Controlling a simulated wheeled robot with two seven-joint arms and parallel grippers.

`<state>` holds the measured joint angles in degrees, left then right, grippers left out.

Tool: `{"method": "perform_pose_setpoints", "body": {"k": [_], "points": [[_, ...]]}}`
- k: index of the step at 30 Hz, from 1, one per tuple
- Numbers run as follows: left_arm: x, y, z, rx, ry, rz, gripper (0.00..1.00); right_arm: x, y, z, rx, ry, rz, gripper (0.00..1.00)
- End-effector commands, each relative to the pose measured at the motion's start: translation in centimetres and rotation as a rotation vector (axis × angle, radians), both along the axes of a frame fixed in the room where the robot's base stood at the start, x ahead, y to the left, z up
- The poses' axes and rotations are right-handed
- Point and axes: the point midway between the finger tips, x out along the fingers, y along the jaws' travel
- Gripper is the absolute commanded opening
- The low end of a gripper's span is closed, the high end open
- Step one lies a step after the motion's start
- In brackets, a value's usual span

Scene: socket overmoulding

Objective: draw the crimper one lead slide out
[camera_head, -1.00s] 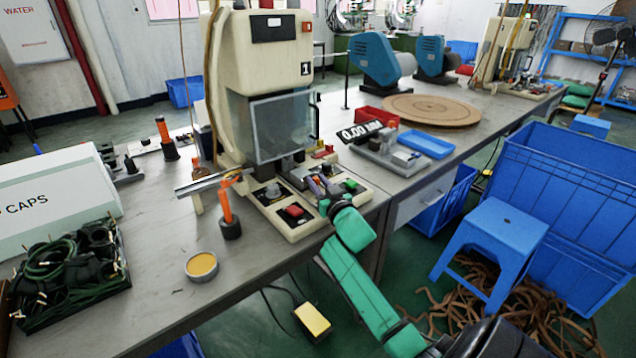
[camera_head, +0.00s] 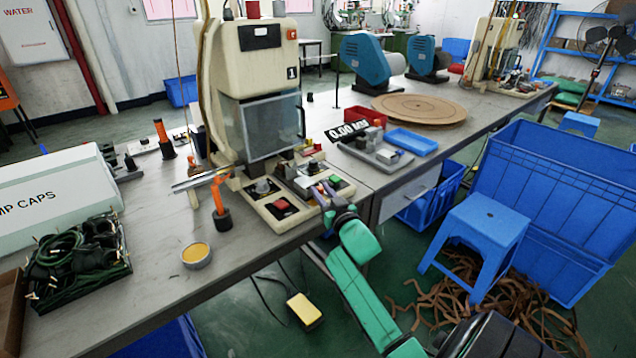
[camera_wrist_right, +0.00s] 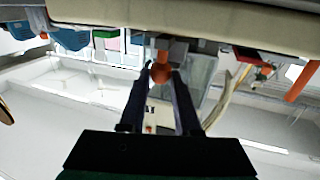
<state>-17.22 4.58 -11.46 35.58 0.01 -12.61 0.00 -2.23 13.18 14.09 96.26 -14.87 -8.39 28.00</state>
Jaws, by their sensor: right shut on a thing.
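Crimper one (camera_head: 240,55) is the cream machine marked 1, with a clear guard over its front. Its low base (camera_head: 262,212) carries a red and a green button. My right gripper (camera_head: 325,190) is at the right front of this base, its fingers pointing at the machine. In the right wrist view, the fingers (camera_wrist_right: 164,76) are closed around an orange ball knob (camera_wrist_right: 160,72), the handle of the lead slide. The rest of the slide is mostly hidden by the fingers and base. My left gripper is in no view.
A screwdriver-like orange tool (camera_head: 218,195) stands in a black holder left of the base. A round tin (camera_head: 196,255) and a tray of leads (camera_head: 125,262) lie further left. A blue stool (camera_head: 480,235) and large blue bin (camera_head: 560,190) stand right of the bench.

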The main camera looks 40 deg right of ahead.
Motion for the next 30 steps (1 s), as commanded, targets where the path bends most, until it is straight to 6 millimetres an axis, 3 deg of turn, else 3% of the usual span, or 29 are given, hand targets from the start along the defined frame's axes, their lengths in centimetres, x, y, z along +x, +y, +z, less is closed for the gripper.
{"method": "perform_pose_setpoints", "body": {"k": [1,5,13,14,15,16,26,30], "points": [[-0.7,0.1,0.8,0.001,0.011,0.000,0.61,-0.5,0.1,0.3,0.005,0.003,0.001,0.00],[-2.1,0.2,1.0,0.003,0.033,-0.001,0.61,-1.1,0.1,0.2,0.003,-0.001,0.000,0.00],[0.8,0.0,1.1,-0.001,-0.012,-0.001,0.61,-1.1,0.0,0.0,0.001,0.000,-0.001,0.00],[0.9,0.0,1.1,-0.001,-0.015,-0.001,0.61,-1.1,0.0,0.0,0.001,0.000,-0.001,0.39],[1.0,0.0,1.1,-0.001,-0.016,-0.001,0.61,-1.1,0.0,0.0,0.001,0.000,-0.001,0.54],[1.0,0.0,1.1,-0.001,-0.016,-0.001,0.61,-1.1,0.0,0.0,0.001,0.000,-0.001,0.61],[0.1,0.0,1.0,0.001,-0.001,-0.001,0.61,-1.2,0.0,0.2,0.000,-0.004,0.000,0.61],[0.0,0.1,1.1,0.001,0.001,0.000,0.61,-2.8,0.5,0.1,0.000,-0.003,0.000,0.61]]}}
